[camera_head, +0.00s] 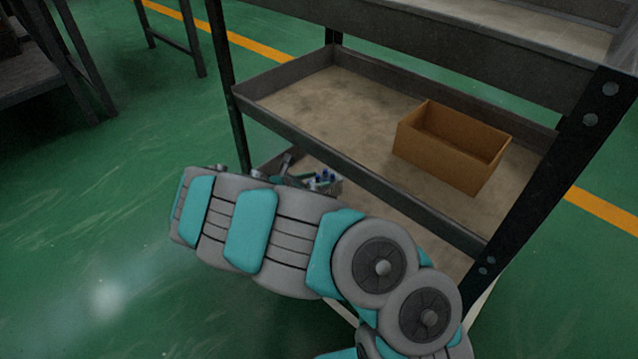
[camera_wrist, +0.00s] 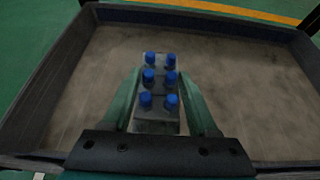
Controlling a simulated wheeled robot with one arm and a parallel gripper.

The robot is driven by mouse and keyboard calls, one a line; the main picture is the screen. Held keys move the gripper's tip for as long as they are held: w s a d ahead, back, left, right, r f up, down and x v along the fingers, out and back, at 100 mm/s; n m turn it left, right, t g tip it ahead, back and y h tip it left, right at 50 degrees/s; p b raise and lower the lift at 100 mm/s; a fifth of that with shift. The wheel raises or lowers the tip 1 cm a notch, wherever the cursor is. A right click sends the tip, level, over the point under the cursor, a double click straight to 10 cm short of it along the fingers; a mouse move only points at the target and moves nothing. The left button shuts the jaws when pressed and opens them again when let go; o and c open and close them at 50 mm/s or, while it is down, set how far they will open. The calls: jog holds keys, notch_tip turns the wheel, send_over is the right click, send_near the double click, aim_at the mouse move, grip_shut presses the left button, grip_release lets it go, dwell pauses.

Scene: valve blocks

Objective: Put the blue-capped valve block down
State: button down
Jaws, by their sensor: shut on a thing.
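The blue-capped valve block (camera_wrist: 158,127) is a grey block with several blue caps on top. In the wrist view it sits between the two green fingers of my gripper (camera_wrist: 160,110), which is shut on it. Below and around it is the bare bottom of a dark-rimmed shelf tray (camera_wrist: 245,80). I cannot tell whether the block touches the tray. In the head view my arm hides most of the gripper; small blue caps of the valve block (camera_head: 326,177) show just past the arm, at the lower shelf.
An open brown box (camera_head: 450,152) stands on the right of the middle shelf (camera_head: 330,105), above the lower shelf. A dark upright post (camera_head: 560,165) stands at the right. In the wrist view, the tray bottom is clear around the block, with raised walls at the sides and back.

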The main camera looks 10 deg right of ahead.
jog(key=shift+w+a+f+b, duration=0.25)
jog(key=shift+w+a, duration=0.15)
jog(key=shift+w, duration=0.2)
jog(key=shift+w+a+f+b, duration=0.25)
jog(key=shift+w+a, duration=0.1)
jog(key=shift+w, duration=0.25)
jog(key=shift+f, duration=0.2)
jog(key=shift+c, duration=0.8)
grip_release()
jog(key=shift+f, duration=0.15)
jog(key=shift+a, duration=0.1)
jog(key=p+v, duration=0.2)
jog(key=v, duration=1)
jog(key=shift+p, duration=0.4)
